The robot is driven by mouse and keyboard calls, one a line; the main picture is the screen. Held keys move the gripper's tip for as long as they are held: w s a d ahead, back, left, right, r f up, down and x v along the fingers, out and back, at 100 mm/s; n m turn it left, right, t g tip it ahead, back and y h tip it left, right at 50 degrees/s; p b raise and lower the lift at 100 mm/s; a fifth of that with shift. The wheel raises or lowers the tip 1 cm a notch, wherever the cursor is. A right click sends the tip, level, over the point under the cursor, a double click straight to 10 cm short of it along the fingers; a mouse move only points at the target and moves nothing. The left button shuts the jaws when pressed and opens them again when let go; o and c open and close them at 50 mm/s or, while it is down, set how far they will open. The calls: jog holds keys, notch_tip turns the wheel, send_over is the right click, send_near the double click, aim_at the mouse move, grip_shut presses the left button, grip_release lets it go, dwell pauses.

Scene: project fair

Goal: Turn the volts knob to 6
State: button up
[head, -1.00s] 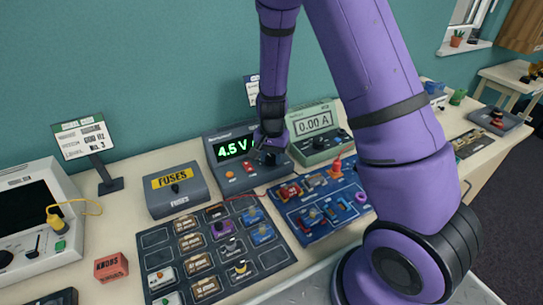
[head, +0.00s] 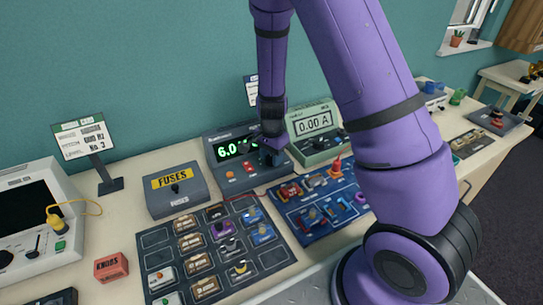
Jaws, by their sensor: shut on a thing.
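The power supply (head: 217,158) is a dark grey box at the back middle of the table. Its green display (head: 231,150) reads 6.0, with the right end hidden behind my gripper. My gripper (head: 270,157) is at the right part of the supply's front, shut on the volts knob. The knob itself is hidden by the gripper and wrist. An orange button and red parts show on the panel below the display.
A green meter (head: 315,122) reading 0.00 A stands close to the right of my gripper. A grey fuses box (head: 177,190) stands to the left. A dark component tray (head: 222,250) and a blue circuit board (head: 322,207) lie in front. A red wire runs between them.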

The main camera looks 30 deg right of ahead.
aim_at(271, 157)
jog(key=o, duration=0.9)
notch_tip(271, 157, up, 11)
jog(key=shift+f, duration=0.1)
dwell(0.4)
